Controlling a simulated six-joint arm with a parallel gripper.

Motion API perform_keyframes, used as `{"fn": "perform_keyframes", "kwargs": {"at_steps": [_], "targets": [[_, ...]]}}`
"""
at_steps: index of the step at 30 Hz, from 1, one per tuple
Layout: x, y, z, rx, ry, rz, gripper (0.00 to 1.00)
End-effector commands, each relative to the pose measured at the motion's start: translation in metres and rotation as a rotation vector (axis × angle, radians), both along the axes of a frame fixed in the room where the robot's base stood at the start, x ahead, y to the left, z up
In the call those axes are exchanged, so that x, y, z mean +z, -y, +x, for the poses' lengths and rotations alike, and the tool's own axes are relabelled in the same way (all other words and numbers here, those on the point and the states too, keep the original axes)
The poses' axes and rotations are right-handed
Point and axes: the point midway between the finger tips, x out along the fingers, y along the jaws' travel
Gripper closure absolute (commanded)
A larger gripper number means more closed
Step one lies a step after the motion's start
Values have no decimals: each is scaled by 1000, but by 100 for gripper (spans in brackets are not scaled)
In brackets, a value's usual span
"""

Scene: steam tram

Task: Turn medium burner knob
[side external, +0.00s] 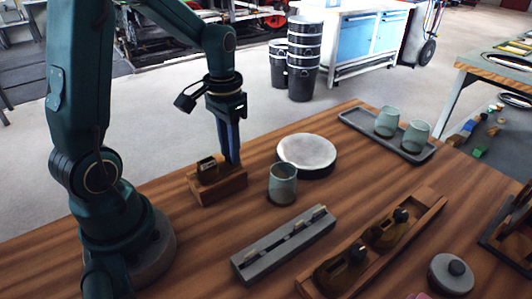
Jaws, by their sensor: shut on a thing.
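My gripper (232,163) points straight down at the left of the table, with its long blue fingers close together. Their tips reach the top of a small wooden block (222,190), just right of a dark and brass piece (208,168) on it. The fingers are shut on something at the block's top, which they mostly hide. I cannot tell its shape or whether it is turned. No burner knob can be made out with certainty; a grey bar (285,246) with small pale tabs lies front centre.
A grey-green cup (283,186) and a round pale-topped disc (306,152) stand right of the block. A tray (355,121) with two cups is at the back. A wooden rack (432,205) with black-knobbed pieces and a grey knobbed disc (450,275) are front right.

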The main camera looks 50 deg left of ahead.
Motion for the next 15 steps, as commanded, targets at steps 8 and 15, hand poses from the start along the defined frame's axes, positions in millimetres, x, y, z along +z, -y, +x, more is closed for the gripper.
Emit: {"fn": "perform_keyframes", "kwargs": {"at_steps": [8,15], "targets": [[0,0,0,264,0,0,100],[0,0,0,491,0,0,100]]}}
